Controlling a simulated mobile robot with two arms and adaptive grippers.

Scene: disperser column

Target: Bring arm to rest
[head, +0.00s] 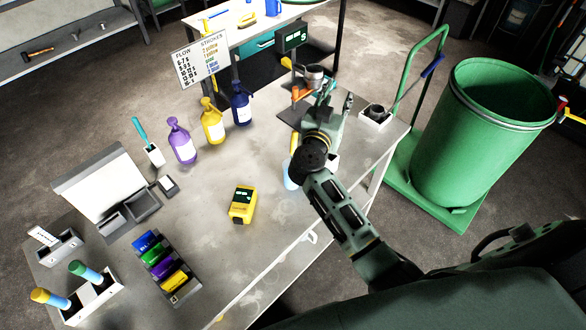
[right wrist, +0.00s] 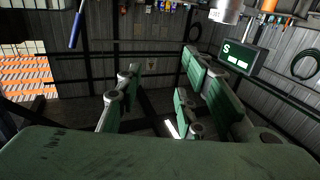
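My right arm comes in from the lower right in the head view and reaches over the right part of the grey table (head: 225,205). My right gripper (head: 333,101) is beside the disperser column's stand, in front of a metal cup (head: 313,75). In the right wrist view the fingers of the right gripper (right wrist: 160,70) are spread apart with nothing between them. The column's dark display (head: 291,36) also shows in the right wrist view (right wrist: 241,58). Whether the gripper touches the stand cannot be told. My left gripper is not in view.
Purple (head: 181,142), yellow (head: 212,122) and blue (head: 240,104) bottles stand on the table. A yellow device (head: 242,204) lies left of my right arm. A pale blue cup (head: 291,174) is partly hidden by that arm. A green drum (head: 470,140) stands on a cart at right.

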